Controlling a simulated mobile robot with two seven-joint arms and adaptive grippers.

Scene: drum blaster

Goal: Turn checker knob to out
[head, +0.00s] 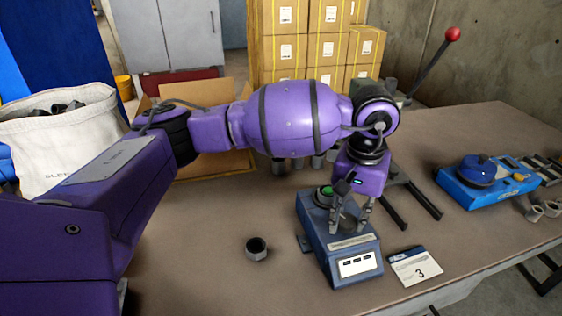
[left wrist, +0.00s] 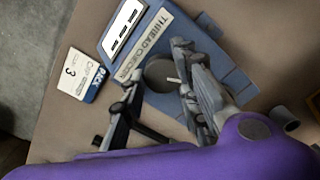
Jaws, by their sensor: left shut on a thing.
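The thread checker (head: 316,243) is a blue box on the table with a white display label (head: 356,263) on its front and a green part (head: 326,190) at its back. Its knob (left wrist: 160,70) is a dark grey disc with a white pointer mark, seen in the left wrist view. My left gripper (head: 349,228) points down over the box, with its two fingers on either side of the knob and shut on it. The fingers hide part of the knob. I cannot read the knob's setting. My right gripper is not in view.
A card marked 3 (head: 415,266) lies right of the checker, near the table edge. A blue device (head: 478,180) stands at the right. An open cardboard box (head: 215,160) and a white bag (head: 60,145) are behind my arm.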

